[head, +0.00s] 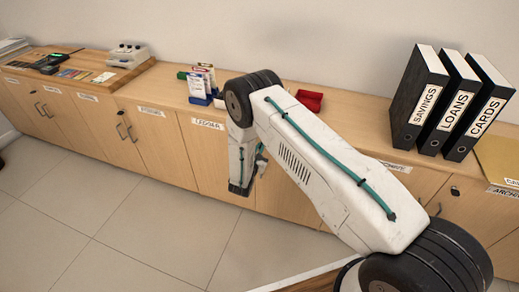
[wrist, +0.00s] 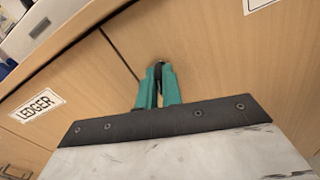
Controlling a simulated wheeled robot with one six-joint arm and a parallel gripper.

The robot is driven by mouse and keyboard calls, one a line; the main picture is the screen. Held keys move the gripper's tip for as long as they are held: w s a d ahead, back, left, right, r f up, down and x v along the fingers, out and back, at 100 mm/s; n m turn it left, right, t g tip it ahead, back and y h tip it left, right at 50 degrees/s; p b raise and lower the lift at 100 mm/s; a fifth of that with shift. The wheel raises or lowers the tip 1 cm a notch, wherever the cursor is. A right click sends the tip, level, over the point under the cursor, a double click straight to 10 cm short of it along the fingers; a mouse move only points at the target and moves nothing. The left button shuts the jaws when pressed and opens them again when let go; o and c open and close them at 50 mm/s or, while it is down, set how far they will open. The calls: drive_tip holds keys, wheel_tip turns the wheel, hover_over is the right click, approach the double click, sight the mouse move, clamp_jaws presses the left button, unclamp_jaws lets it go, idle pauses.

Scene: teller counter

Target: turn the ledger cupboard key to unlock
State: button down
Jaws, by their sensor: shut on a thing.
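The ledger cupboard door (wrist: 85,85) carries a white LEDGER label (wrist: 37,104) in the wrist view. The label also shows in the head view (head: 209,124). My gripper (wrist: 160,72) has its teal fingers closed together at the cupboard front, near the seam between two doors. They are shut on the key (wrist: 158,63), of which only a small dark grey bit shows between the tips. The rest of the key and the lock are hidden by the fingers. In the head view my arm covers much of this spot, and my gripper (head: 260,162) shows only partly.
On the counter (head: 170,88) stand a blue leaflet holder (head: 200,99), a red tray (head: 309,100) and three black binders (head: 457,104). The tiled floor before the cupboards is clear.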

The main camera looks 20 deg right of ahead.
drive_tip(key=shift+s+d+f+m, duration=0.1)
drive_tip(key=shift+m, duration=3.7)
drive_tip(key=shift+d+f+m, duration=0.1)
drive_tip(key=shift+m, duration=3.7)
drive_tip(key=c, duration=1.6)
unclamp_jaws()
drive_tip(key=shift+o, duration=0.2)
drive_tip(key=shift+a, duration=0.1)
drive_tip(key=v, duration=0.7)
drive_tip(key=shift+s+a, duration=0.2)
drive_tip(key=shift+s, duration=0.1)
